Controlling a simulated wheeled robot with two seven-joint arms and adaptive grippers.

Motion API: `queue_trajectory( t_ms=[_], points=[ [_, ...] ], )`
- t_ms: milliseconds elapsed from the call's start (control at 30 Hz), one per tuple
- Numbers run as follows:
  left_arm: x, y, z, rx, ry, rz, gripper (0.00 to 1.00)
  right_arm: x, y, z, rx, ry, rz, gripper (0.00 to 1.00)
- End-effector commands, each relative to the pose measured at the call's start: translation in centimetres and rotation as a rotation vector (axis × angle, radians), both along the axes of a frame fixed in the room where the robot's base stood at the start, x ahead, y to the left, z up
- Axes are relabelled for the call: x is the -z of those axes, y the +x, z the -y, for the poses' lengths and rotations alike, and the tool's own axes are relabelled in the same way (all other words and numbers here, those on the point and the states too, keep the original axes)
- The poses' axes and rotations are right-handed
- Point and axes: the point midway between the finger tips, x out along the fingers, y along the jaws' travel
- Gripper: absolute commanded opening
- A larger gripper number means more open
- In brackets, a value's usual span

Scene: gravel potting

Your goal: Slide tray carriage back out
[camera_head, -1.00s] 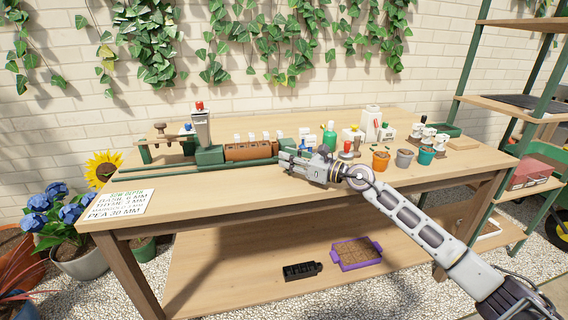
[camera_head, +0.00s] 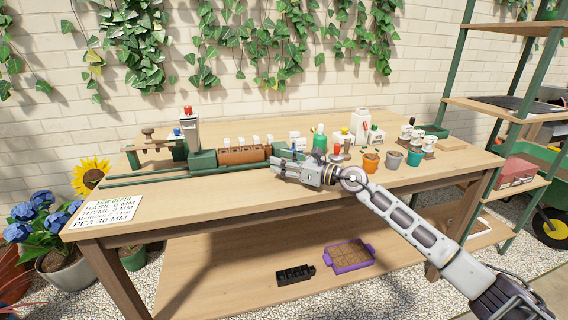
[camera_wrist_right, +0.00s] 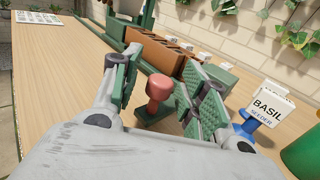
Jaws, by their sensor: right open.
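The tray carriage (camera_head: 203,159) is green and sits on green rails (camera_head: 140,179) on the bench. It bears a brown tray (camera_head: 243,156) with white labels. My right gripper (camera_head: 275,167) is at the carriage's right end. In the right wrist view, the open fingers of my right gripper (camera_wrist_right: 165,82) stand on either side of a red knob (camera_wrist_right: 159,89) on a green base. I see a gap between the knob and the left finger; contact on the right side is unclear. In the head view the gripper hides the knob. My left gripper is not in view.
A basil seeder (camera_wrist_right: 262,106) stands close right of the gripper. Bottles and small pots (camera_head: 371,160) crowd the bench's right side. The front bench top is clear beside the depth sign (camera_head: 101,211).

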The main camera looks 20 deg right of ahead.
Motion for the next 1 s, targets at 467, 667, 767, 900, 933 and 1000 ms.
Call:
queue_trajectory(
  t_ms=[467, 667, 767, 900, 933, 1000],
  points=[
    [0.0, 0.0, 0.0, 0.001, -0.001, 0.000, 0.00, 0.1, -1.2, 1.3, 0.001, -0.001, -0.001, 0.43],
    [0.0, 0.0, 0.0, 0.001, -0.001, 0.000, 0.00, 0.1, -2.4, 2.5, 0.001, -0.001, -0.001, 0.43],
    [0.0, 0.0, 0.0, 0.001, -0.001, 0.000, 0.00, 0.1, -2.9, 3.0, 0.001, 0.000, -0.001, 0.43],
    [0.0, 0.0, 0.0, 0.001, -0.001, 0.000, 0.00, 0.1, -3.7, 3.7, 0.001, 0.000, -0.001, 0.43],
    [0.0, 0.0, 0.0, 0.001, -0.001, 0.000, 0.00, 0.1, -3.8, 3.9, 0.001, 0.000, -0.001, 0.43],
    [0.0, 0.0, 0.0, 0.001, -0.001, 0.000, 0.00, 0.1, -4.2, 4.2, 0.001, -0.001, -0.001, 0.43]
  ],
)
